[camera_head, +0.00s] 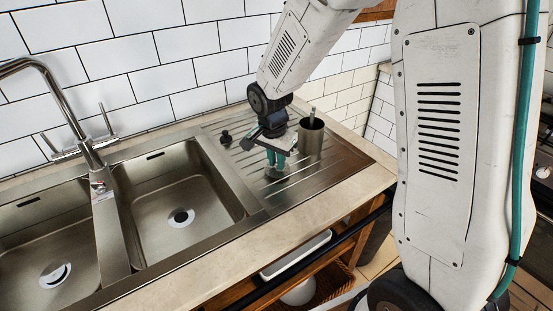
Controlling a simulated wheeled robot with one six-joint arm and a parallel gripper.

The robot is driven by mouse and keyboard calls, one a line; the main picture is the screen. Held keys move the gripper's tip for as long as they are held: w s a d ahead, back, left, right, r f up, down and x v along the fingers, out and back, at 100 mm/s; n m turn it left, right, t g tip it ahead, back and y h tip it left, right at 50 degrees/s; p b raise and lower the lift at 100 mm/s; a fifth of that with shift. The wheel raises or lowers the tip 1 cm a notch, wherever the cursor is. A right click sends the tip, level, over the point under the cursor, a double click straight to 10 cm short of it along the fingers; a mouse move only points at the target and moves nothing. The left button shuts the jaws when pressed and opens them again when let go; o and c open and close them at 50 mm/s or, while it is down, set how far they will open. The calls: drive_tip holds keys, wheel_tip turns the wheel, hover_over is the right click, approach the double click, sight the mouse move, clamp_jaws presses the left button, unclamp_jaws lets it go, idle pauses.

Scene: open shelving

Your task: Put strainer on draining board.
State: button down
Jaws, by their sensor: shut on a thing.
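My gripper (277,160) has teal fingertips and points down over the ridged metal draining board (325,166), right of the sink bowls.
A metal cup (311,137) with a utensil handle stands close right of my gripper. Two sink bowls (178,190) and a tall tap (85,140) lie left. The board's front is clear.

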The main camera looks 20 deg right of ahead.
sight(273, 172)
drive_tip(key=c, duration=1.4)
unclamp_jaws()
drive_tip(key=shift+f, duration=0.1)
drive_tip(key=shift+o, duration=0.2)
wheel_tip(273, 172, up, 12)
drive_tip(key=a, duration=0.1)
drive_tip(key=s+d+r+n, duration=0.1)
drive_tip(key=s+r+n, duration=0.1)
drive_tip(key=s, duration=0.7)
drive_tip(key=s+d+r+n, duration=0.1)
drive_tip(key=s+r+n, duration=0.1)
drive_tip(key=s+n, duration=0.3)
drive_tip(key=s+d+r+n+y, duration=0.1)
drive_tip(key=s+d+r+n, duration=0.1)
drive_tip(key=s, duration=1.2)
drive_tip(key=shift+r+n, duration=0.6)
drive_tip(key=shift+n, duration=0.5)
drive_tip(key=shift+s, duration=0.1)
